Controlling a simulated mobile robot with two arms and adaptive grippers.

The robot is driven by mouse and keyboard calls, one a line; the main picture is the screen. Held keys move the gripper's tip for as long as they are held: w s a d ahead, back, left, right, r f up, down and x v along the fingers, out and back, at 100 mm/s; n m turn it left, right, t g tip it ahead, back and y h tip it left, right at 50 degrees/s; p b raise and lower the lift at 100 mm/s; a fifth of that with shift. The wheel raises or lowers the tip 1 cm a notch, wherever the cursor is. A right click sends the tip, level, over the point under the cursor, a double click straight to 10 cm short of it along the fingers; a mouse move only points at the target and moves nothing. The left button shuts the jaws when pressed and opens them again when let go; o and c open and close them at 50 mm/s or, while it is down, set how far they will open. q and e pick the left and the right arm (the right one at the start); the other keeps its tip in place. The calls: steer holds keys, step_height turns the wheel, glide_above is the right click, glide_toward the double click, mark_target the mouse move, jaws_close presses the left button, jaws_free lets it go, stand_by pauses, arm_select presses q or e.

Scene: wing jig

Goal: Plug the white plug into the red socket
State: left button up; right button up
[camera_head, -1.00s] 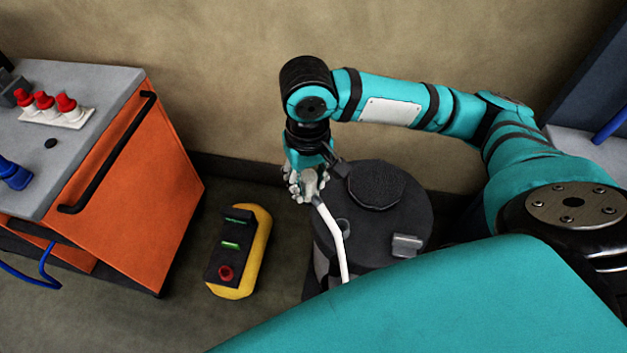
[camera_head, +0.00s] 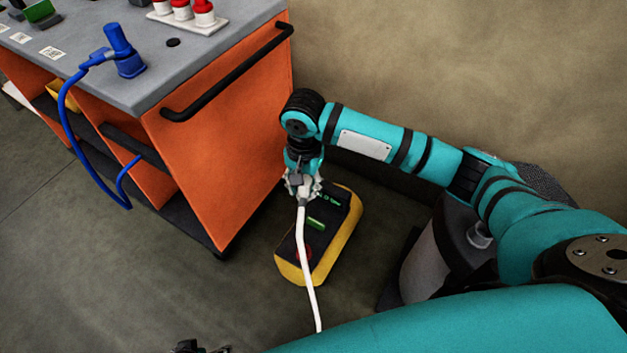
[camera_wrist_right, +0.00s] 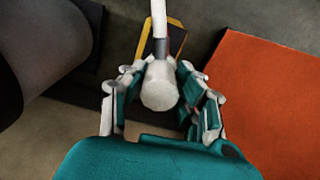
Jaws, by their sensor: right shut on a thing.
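My right gripper (camera_head: 303,190) is shut on the white plug (camera_wrist_right: 160,88), whose pale rounded body sits between the fingers in the right wrist view. A white cable runs from the plug down toward the bottom of the head view. The gripper is in the air in front of the bench's orange side panel. I see red-topped white pieces (camera_head: 181,10) on a white strip at the back of the bench top. I cannot tell whether one of them is the red socket.
The bench (camera_head: 215,65) has a grey top and a black handle on its orange side. A blue plug (camera_head: 122,50) with a hanging blue cable stands on the top. A yellow and black box (camera_head: 340,240) lies on the floor under the gripper. A dark drum (camera_head: 440,250) is to the right.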

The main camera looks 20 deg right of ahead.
arm_select(q)
step_height(320, 180, up, 7)
steer(key=t+b, duration=0.2)
steer(key=b, duration=1.1)
steer(key=w+d+r+t+h+b, duration=0.1)
steer(key=w+d+r+t+b, duration=0.1)
steer(key=w+r+t, duration=0.4)
steer(key=w+d+r+t+h+b, duration=0.1)
steer(key=w+d+r+t+h, duration=0.15)
steer(key=w+r, duration=0.35)
step_height(320, 180, up, 13)
steer(key=d+t+h+b, duration=0.2)
steer(key=t+b, duration=0.1)
steer(key=t, duration=0.6)
steer(key=shift+m+t+b, duration=0.3)
steer(key=shift+m+t, duration=0.05)
steer(key=shift+m, duration=0.05)
arm_select(e)
step_height(320, 180, down, 33)
steer(key=w+m, duration=0.2)
steer(key=m, duration=0.3)
steer(key=shift+w+a+r+m, duration=0.2)
steer(key=shift+w+a+m, duration=0.1)
steer(key=shift+m, duration=0.1)
arm_select(q)
steer(key=shift+f+h, duration=0.1)
steer(key=shift+h, duration=0.15)
steer(key=shift+w+f, duration=0.1)
steer(key=shift+w, duration=0.05)
